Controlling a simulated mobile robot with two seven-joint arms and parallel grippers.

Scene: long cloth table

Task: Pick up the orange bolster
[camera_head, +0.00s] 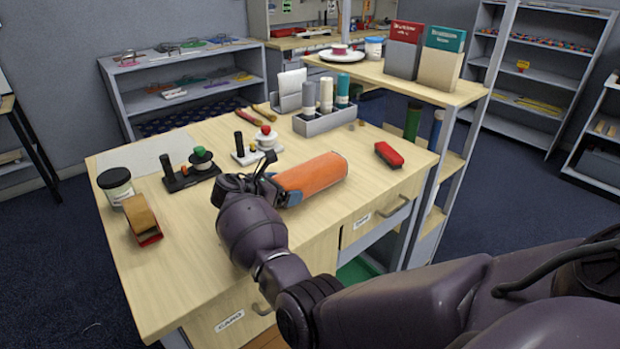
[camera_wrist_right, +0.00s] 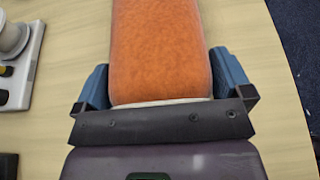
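The orange bolster (camera_head: 312,175) is a cylinder on its side near the front middle of the wooden table (camera_head: 190,285). Its far end points to the right and back in the head view. My right gripper (camera_head: 277,187) is at its near end. In the right wrist view, the bolster (camera_wrist_right: 160,45) runs between the two blue fingers of the gripper (camera_wrist_right: 160,80). My left gripper is not in view.
A red block (camera_head: 389,154) lies right of the bolster. Two small black and white stands (camera_head: 190,172) (camera_head: 257,148), a dark jar (camera_head: 115,185) and a tape dispenser (camera_head: 142,220) are to the left. A grey holder (camera_head: 325,121) with cylinders stands behind.

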